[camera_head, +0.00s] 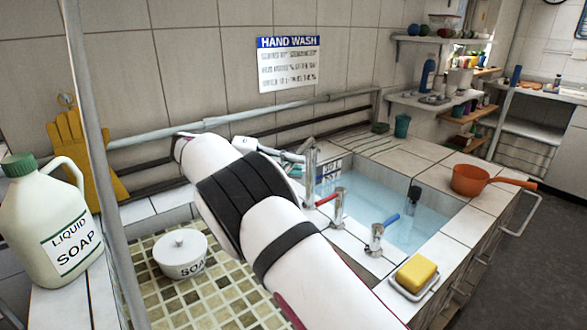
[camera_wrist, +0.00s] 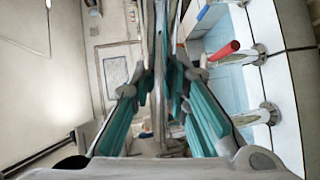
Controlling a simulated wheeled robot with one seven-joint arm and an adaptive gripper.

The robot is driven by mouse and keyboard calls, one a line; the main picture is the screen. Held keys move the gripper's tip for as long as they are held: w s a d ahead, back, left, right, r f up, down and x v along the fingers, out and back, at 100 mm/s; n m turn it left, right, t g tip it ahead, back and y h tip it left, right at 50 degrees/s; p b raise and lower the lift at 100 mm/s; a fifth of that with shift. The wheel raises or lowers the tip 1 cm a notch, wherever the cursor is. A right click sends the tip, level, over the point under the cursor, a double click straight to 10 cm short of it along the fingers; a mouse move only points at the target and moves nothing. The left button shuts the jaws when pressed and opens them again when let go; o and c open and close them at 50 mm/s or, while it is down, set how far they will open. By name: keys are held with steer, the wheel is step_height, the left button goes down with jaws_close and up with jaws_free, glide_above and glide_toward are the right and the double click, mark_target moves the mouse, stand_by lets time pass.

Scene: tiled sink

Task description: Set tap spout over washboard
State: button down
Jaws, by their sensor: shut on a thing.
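The metal tap spout (camera_head: 310,178) rises at the near left edge of the water-filled basin (camera_head: 350,190). My gripper (camera_head: 298,158) reaches it from the left, its teal-lined fingers partly hidden behind my white arm. In the wrist view my gripper (camera_wrist: 160,85) is closed around the grey spout (camera_wrist: 160,45), which runs up between the fingers.
A red-handled tap (camera_head: 337,210) and a blue-handled tap (camera_head: 376,238) stand on the near rim. Yellow soap (camera_head: 416,273) lies in a dish at the corner. An orange pan (camera_head: 472,180) sits right. A soap pot (camera_head: 180,255) and liquid soap jug (camera_head: 50,220) are left.

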steer(key=shift+w, duration=0.15)
stand_by(0.3)
steer(key=c, duration=1.5)
jaws_free()
steer(key=shift+c, duration=0.2)
